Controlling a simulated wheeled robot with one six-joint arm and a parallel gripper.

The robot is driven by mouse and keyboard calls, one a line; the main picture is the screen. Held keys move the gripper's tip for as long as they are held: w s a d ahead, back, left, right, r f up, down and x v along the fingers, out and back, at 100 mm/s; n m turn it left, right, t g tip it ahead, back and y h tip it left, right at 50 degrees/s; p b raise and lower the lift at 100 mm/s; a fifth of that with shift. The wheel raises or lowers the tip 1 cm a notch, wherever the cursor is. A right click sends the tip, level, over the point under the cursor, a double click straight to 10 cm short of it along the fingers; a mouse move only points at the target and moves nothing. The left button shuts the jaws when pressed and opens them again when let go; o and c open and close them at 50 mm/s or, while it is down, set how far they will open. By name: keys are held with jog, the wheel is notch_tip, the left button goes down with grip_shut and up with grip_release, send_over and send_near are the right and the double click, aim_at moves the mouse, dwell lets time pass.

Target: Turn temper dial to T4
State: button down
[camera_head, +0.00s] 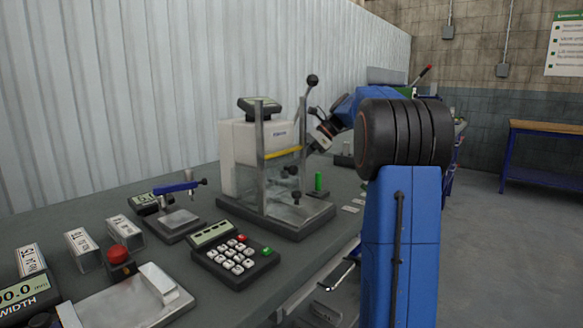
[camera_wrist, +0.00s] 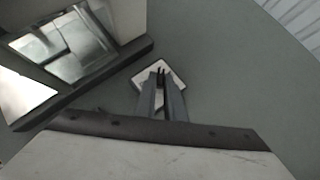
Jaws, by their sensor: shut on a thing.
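In the wrist view, my gripper (camera_wrist: 161,76) has its two grey fingers close together over a pale square plate (camera_wrist: 150,88) that lies on the grey-green table top. The fingertips are shut on a small dark piece at the plate, which looks like the temper dial. The fingers cover most of it, so its pointer and any T marks cannot be read. In the head view, my gripper (camera_head: 315,146) reaches down beside the upright frame of the press-like machine. Its fingertips and the dial are hidden there.
The machine (camera_head: 240,160) with its metal frame and lever stands close to my gripper; its base also shows in the wrist view (camera_wrist: 135,52). A green cylinder (camera_head: 319,182) stands by its base. A keypad (camera_head: 234,256) and a small clamp stand (camera_head: 180,222) are nearer.

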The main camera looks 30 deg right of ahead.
jog(key=c, duration=1.8)
grip_release()
jog(key=shift+c, duration=0.2)
jog(key=shift+d+r, duration=0.1)
jog(key=v, duration=1.7)
jog(key=shift+s+d, duration=0.1)
